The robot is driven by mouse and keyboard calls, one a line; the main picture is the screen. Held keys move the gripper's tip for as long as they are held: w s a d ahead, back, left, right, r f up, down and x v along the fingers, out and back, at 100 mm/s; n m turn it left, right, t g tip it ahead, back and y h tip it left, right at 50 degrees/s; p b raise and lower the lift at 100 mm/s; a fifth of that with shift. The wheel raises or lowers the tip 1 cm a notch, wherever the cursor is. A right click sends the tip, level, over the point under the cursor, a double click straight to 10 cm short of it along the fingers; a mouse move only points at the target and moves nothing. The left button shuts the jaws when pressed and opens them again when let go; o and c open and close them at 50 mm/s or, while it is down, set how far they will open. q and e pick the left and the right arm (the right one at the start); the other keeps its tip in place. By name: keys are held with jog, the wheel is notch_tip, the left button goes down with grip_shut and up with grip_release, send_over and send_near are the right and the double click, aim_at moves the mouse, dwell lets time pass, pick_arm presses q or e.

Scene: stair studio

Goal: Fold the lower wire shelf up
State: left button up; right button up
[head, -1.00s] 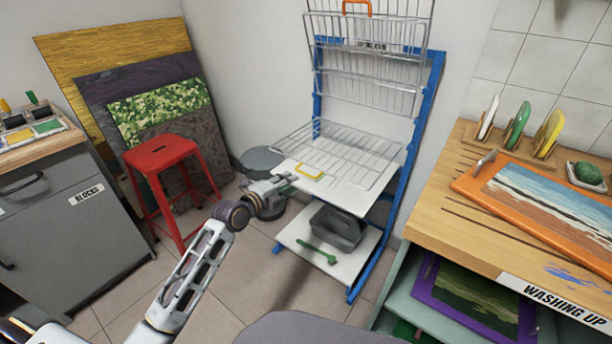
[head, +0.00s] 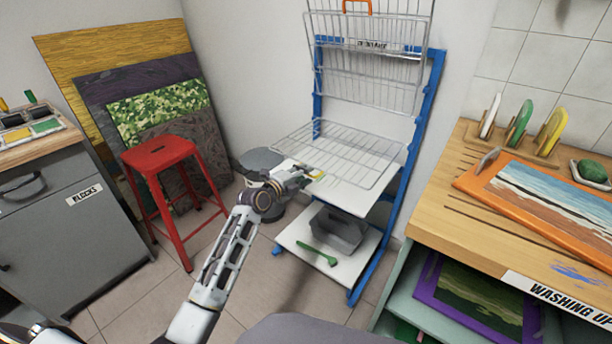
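The lower wire shelf (head: 352,146) lies flat, folded down from the blue rack (head: 428,112), just above a white board (head: 352,192). Its yellow handle (head: 317,174) is at its front left edge and is partly covered by my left gripper (head: 308,174). The fingertips are at the handle; I cannot tell if they touch it or have closed on it. Above, another wire shelf (head: 372,92) stands upright against the rack, and a wire shelf with an orange handle (head: 357,3) stands upright at the top. My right gripper is not in view.
A grey tub (head: 338,230) and a green brush (head: 318,253) sit on the rack's bottom board. A red stool (head: 160,152) stands to the left. A wooden counter (head: 470,150) with a framed painting is at the right.

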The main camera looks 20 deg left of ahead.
pick_arm(q)
jog(key=shift+x, duration=0.9)
jog(key=shift+c, duration=0.3)
grip_shut()
